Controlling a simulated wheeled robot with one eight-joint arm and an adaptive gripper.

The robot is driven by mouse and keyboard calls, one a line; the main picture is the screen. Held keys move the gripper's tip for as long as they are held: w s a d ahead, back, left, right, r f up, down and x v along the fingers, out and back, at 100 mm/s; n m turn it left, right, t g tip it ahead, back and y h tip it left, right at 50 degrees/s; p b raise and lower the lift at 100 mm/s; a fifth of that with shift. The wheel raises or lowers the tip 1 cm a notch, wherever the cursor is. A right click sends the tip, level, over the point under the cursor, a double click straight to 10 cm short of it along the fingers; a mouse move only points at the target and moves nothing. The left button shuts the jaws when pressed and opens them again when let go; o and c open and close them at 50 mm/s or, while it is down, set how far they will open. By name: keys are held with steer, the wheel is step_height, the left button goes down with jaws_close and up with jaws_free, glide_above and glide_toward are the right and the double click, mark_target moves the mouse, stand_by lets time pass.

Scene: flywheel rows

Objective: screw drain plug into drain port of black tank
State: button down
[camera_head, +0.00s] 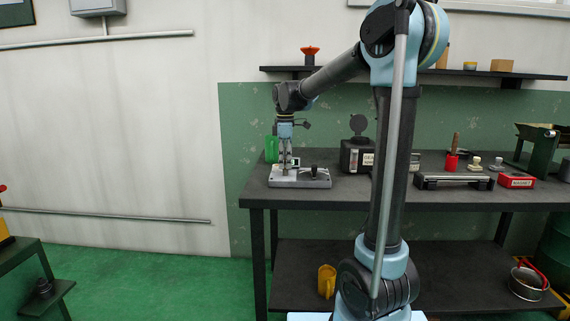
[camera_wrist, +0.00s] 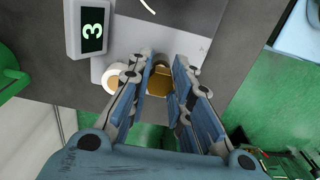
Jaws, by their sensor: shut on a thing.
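My gripper (camera_head: 287,164) points down over a grey plate fixture (camera_head: 316,183) at the left end of the bench. In the wrist view, my gripper (camera_wrist: 164,60) is shut on a brass-coloured piece, which looks like the drain plug (camera_wrist: 158,83). I cannot tell whether the piece touches the fixture. The black tank (camera_head: 352,157), with a partly hidden white label and a round lid raised, stands to the right of the gripper, apart from it. Its drain port cannot be made out.
A small display reading 3 (camera_wrist: 91,32) and a white ring-shaped part (camera_wrist: 114,78) are close beside the fingers. A green object (camera_head: 271,149) stands behind the gripper. A low rail-like device (camera_head: 455,181) and a red magnet box (camera_head: 516,181) lie farther right.

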steer(key=shift+r, duration=0.9)
stand_by(0.8)
steer(key=shift+r, duration=1.75)
